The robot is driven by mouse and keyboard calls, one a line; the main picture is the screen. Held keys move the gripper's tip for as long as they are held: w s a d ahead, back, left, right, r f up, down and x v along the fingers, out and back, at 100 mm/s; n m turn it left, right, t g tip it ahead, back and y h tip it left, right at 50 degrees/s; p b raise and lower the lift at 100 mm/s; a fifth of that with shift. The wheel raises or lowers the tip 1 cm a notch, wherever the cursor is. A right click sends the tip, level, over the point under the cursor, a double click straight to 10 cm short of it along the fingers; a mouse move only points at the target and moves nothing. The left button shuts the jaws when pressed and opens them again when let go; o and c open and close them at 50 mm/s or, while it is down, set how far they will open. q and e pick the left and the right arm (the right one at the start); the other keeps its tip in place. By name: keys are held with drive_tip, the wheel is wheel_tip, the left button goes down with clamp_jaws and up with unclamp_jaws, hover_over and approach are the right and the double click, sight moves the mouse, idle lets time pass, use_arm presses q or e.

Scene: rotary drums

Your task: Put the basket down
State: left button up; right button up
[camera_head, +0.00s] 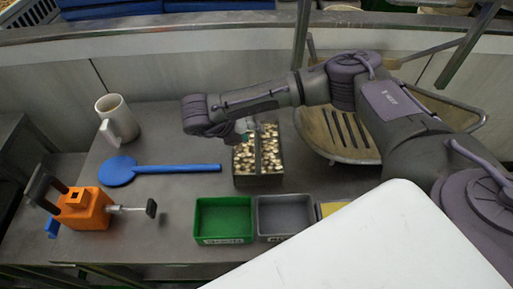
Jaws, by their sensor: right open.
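The basket (258,180) is a dark grey box filled with pale, mottled pieces, with a bar across its middle. It rests on the grey table, behind the green and grey trays. My right arm reaches in from the right, and my right gripper (246,128) is over the back left part of the basket. The gripper is open; its fingers are small and partly hidden by the wrist, so contact with the bar cannot be told. My left gripper is not in view.
A green tray (223,240) and a grey tray (285,236) stand at the table's front. A blue paddle (165,168), a white mug (117,119) and an orange device (84,209) are on the left. A metal chute (337,157) is right. A white surface covers the lower right.

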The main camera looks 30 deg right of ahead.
sight(255, 133)
drive_tip(key=p+x, duration=0.1)
drive_tip(key=x, duration=0.2)
drive_tip(key=shift+w+d+f, duration=0.1)
drive_tip(key=shift+d+f, duration=0.05)
drive_tip(key=shift+d, duration=0.1)
drive_tip(key=shift+c, duration=0.2)
clamp_jaws()
